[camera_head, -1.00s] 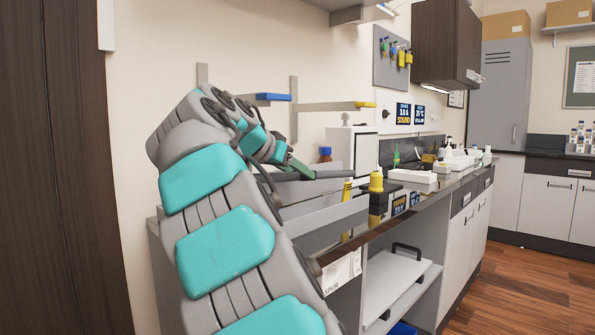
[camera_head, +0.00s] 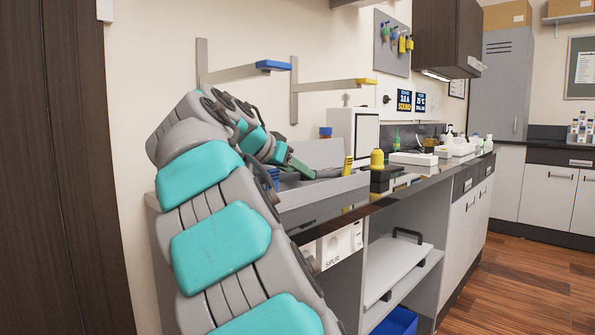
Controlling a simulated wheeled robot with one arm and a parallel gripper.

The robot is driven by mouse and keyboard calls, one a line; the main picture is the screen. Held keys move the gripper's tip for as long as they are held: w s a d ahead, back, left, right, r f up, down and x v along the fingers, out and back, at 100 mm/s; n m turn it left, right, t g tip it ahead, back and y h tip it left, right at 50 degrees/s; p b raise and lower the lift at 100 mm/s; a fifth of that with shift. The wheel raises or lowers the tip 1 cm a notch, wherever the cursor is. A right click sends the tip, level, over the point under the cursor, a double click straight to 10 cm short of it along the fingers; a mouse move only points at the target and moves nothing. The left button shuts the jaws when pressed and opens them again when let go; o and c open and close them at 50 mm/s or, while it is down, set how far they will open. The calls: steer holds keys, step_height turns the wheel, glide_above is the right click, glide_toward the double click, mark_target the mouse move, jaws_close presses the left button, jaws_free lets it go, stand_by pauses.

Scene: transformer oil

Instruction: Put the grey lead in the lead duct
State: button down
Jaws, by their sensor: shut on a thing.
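My gripper (camera_head: 300,168) is at the end of my arm, over the left part of the bench. It is shut, and a dark grey piece (camera_head: 328,172), seemingly the grey lead, sticks out to the right from its tips. The lead is small and partly hidden. A long grey trough (camera_head: 325,190), seemingly the lead duct, lies along the bench's front edge at the gripper. The lead shows just above its front wall. I cannot tell whether it touches the trough or lies inside it.
A yellow-topped bottle (camera_head: 377,159) and a white box-shaped device (camera_head: 366,130) stand to the right. Wall brackets with blue (camera_head: 273,66) and yellow (camera_head: 367,82) ends jut out above the bench.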

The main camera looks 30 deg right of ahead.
steer(key=shift+c, duration=1.6)
jaws_free()
steer(key=shift+a, duration=0.1)
steer(key=v, duration=0.7)
steer(key=shift+s+a+r, duration=0.2)
